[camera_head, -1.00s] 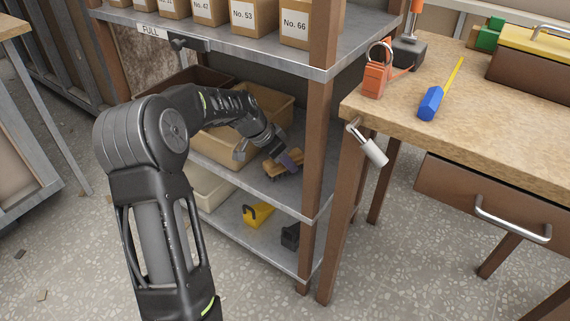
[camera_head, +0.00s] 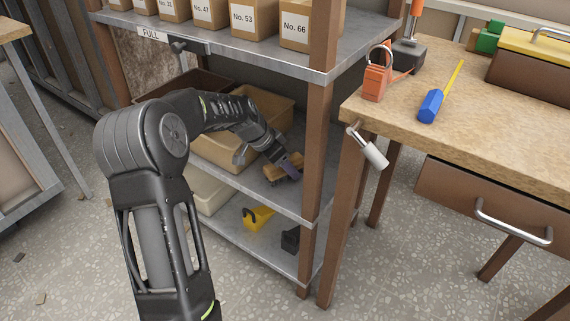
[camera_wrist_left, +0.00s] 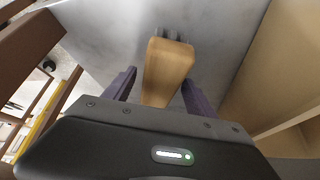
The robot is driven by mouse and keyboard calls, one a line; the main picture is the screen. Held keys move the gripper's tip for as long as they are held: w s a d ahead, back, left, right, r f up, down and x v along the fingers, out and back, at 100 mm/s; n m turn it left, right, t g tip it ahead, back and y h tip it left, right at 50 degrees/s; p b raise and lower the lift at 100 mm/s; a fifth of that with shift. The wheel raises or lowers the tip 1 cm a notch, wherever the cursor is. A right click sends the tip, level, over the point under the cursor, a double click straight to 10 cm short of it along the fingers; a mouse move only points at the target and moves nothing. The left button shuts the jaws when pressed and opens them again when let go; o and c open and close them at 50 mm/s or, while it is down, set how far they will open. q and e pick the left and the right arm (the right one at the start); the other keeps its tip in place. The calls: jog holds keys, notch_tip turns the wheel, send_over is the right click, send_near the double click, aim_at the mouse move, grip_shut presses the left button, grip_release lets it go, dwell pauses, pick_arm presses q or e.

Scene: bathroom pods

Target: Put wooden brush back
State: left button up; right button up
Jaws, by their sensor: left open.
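The wooden brush (camera_head: 284,168) lies on the middle shelf (camera_head: 288,203) of the metal rack, to the right of a tan bin. In the left wrist view the brush (camera_wrist_left: 168,68) is a light wooden block with dark bristles at its far end. My left gripper (camera_head: 292,170) reaches over the shelf at the brush. In the left wrist view its two purple fingers (camera_wrist_left: 158,88) are open, one on each side of the brush's near end, with gaps visible. The brush rests on the shelf surface. My right gripper is in no view.
The tan bin (camera_head: 226,148) stands left of the brush; a rack post (camera_head: 316,150) stands to the right. Boxes (camera_head: 297,28) line the upper shelf. A yellow item (camera_head: 257,216) and a black item (camera_head: 290,239) lie on the bottom shelf. The workbench (camera_head: 480,105) is at right.

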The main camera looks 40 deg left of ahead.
pick_arm(q)
jog(key=p+v, duration=0.3)
jog(key=v, duration=0.8)
jog(key=shift+r, duration=0.15)
jog(key=shift+s+a+r+p, duration=0.1)
jog(key=shift+s+r+p, duration=0.2)
jog(key=shift+r, duration=0.1)
jog(key=shift+c, duration=0.4)
dwell(0.6)
